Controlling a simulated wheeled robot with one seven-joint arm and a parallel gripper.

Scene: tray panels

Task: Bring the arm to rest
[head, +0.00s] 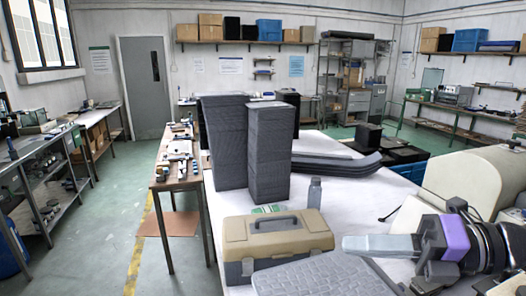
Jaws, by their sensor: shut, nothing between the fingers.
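My gripper (352,245) is at the lower right, at the end of my arm, and points left. Its pale fingers are together with nothing between them. In the picture it lies just right of a beige and grey toolbox (278,236) and above a grey textured panel (325,276). I cannot tell its exact height over the table. The wrist with its purple band shows behind the fingers.
The white table (385,178) bears two tall stacks of dark grey panels (268,152), a small grey bottle (314,190) and curved dark sheets (335,166). A wooden bench (172,185) with small parts stands to the left. The green floor (110,220) is open further left.

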